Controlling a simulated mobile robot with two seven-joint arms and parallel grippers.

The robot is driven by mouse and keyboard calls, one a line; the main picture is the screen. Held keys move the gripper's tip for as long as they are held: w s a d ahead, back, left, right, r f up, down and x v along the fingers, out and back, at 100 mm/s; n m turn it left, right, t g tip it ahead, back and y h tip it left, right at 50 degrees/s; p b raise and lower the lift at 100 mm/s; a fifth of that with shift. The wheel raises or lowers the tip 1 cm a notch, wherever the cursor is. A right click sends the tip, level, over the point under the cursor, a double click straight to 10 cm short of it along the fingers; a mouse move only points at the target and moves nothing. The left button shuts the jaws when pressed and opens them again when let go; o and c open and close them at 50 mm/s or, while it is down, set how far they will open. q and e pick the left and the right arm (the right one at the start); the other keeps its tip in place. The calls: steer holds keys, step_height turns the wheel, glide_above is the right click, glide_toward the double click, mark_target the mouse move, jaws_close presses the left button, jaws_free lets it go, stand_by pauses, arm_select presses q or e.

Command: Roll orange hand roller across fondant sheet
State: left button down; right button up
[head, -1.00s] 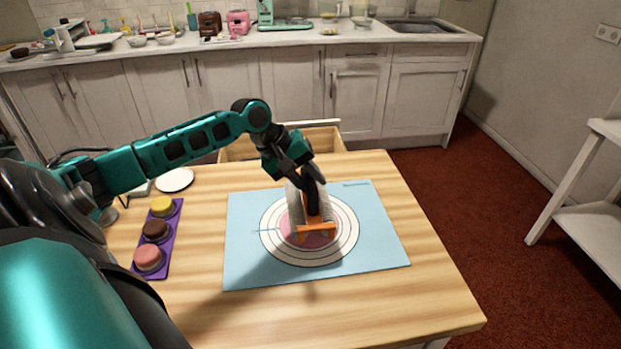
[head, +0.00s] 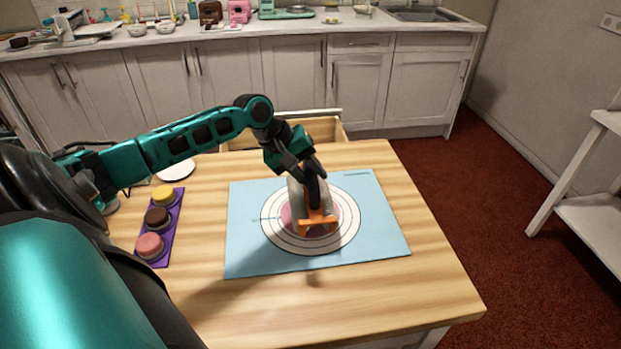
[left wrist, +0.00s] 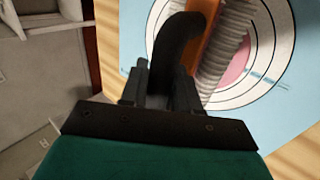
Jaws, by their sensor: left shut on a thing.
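My left gripper (head: 310,187) is shut on the handle of the orange hand roller (head: 318,221) over the middle of the mat. The roller has an orange frame and a grey ridged drum, which also shows in the left wrist view (left wrist: 227,45). The pink fondant sheet (head: 290,217) lies round and flat at the centre of the printed white rings. The roller and gripper hide part of the sheet. The roller appears to rest on the sheet, though the contact itself is hidden. My right gripper is not in view.
A light blue mat (head: 245,256) lies on the wooden table (head: 420,292). A purple tray (head: 171,232) with yellow, brown and pink round pieces lies to the left. A white plate (head: 176,170) is behind it.

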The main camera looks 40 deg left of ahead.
mark_target(322, 194)
arm_select(q)
steer(key=shift+f, duration=1.1)
steer(key=shift+f, duration=0.2)
steer(key=shift+w+d+f, duration=0.1)
steer(key=shift+d+f, duration=0.1)
steer(key=shift+d, duration=0.15)
